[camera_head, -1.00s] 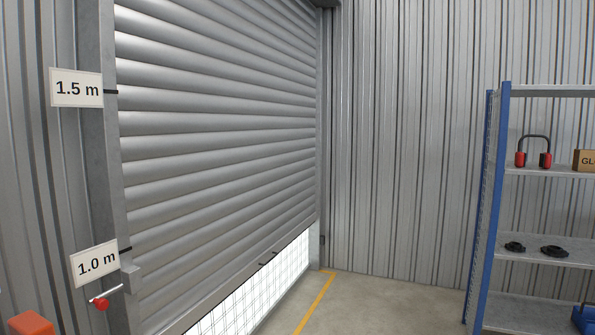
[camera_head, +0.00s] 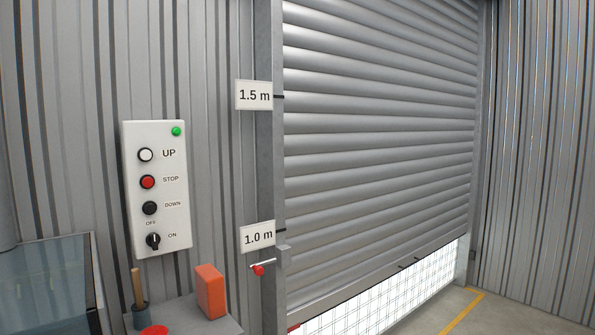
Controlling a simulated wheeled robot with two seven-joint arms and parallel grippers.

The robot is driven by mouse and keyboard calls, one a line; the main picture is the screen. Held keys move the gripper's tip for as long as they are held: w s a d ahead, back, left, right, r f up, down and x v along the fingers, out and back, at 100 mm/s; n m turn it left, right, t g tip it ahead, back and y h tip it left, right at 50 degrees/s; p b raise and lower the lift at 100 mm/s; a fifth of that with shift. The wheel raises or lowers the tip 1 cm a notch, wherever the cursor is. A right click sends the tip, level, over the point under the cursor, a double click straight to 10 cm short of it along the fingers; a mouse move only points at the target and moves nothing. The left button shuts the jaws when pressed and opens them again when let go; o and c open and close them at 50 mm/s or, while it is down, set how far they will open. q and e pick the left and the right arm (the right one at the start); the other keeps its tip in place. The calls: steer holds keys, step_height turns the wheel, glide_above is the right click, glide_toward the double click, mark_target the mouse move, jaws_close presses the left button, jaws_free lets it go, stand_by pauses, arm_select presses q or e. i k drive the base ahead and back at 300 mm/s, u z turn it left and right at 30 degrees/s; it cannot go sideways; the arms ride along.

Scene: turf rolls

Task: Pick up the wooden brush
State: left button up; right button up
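A wooden stick-like handle (camera_head: 138,286) stands nearly upright in a dark cup (camera_head: 140,316) at the lower left. It may be the wooden brush, but any bristles are hidden in the cup. The cup is by the left side of a grey ledge (camera_head: 222,325) at the bottom of the view. Neither of my grippers is in view.
An orange block (camera_head: 210,291) stands on the ledge, and a red round thing (camera_head: 155,330) is cut off at the bottom edge. A control box (camera_head: 156,190) hangs above. The roller door (camera_head: 380,150) is partly raised. A dark glassy panel (camera_head: 50,285) is at far left.

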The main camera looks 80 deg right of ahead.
mark_target(139, 298)
steer(key=i, duration=0.9)
steer(key=z, duration=3.5)
steer(key=i, duration=0.5)
steer(key=u, duration=0.1)
steer(key=k, duration=0.5)
steer(key=z, duration=0.35)
steer(key=i, duration=0.3)
steer(key=u, duration=4.1)
